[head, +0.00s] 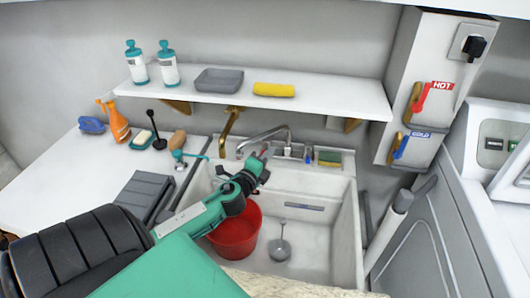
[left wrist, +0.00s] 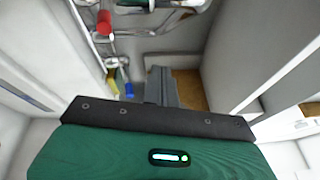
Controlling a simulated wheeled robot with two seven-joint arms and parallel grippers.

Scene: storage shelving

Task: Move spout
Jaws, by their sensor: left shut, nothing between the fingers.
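The metal sink spout (head: 264,136) arches over the back of the white sink, with its tip toward the left. My left gripper (head: 267,152) is shut and empty, just below and in front of the spout in the head view. I cannot tell whether its fingertips touch the spout. My right gripper is not in view.
A red bucket (head: 236,232) and a strainer (head: 280,249) are in the sink (head: 318,255). The hot lever (head: 420,99) and cold lever (head: 401,147) are on a wall box at right.

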